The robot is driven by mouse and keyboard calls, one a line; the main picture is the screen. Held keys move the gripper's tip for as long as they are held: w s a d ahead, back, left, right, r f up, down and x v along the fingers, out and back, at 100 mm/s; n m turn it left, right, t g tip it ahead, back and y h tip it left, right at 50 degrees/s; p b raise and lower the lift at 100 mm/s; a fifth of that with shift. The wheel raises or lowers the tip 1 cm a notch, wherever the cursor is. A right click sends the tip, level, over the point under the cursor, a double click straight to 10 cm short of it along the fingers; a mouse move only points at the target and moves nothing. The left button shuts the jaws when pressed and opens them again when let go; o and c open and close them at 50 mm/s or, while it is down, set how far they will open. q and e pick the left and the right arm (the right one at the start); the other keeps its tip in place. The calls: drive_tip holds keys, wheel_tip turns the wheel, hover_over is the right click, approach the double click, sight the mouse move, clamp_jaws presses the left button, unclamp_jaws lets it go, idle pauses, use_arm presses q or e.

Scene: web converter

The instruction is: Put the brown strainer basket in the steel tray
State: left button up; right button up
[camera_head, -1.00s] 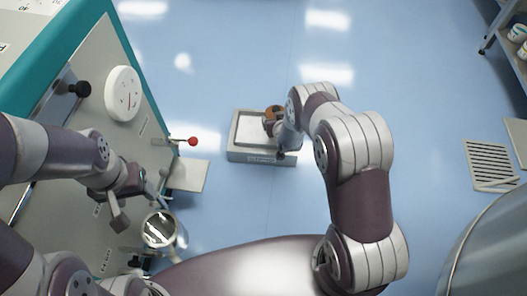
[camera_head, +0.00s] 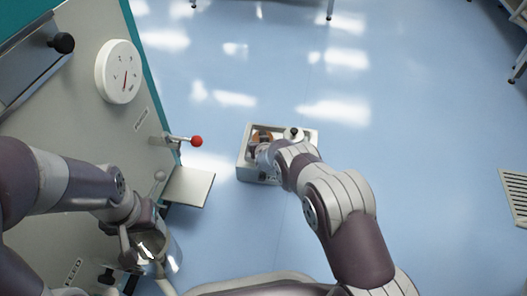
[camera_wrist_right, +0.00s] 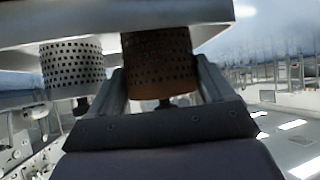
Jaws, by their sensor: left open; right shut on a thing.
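The brown strainer basket (camera_head: 262,135) is at the left part of the pale steel tray (camera_head: 243,160) in the head view, partly hidden by my right gripper (camera_head: 260,150). In the right wrist view, the perforated brown basket (camera_wrist_right: 158,65) sits between the fingers of my right gripper (camera_wrist_right: 162,88), which is shut on it. I cannot tell whether its base touches the tray floor. My left gripper (camera_head: 142,236) is open, by the machine's side, close to a shiny metal cylinder (camera_head: 168,262).
A steel perforated basket (camera_wrist_right: 72,65) with a dark knob stands beside the brown one. The machine panel (camera_head: 90,130) on the left carries a dial (camera_head: 118,72) and a red-knobbed lever (camera_head: 195,141). Blue floor (camera_head: 400,150) around the tray is clear.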

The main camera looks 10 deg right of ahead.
drive_tip(key=shift+f, duration=0.55)
drive_tip(key=o, duration=1.1)
use_arm(q)
drive_tip(key=shift+f, duration=0.4)
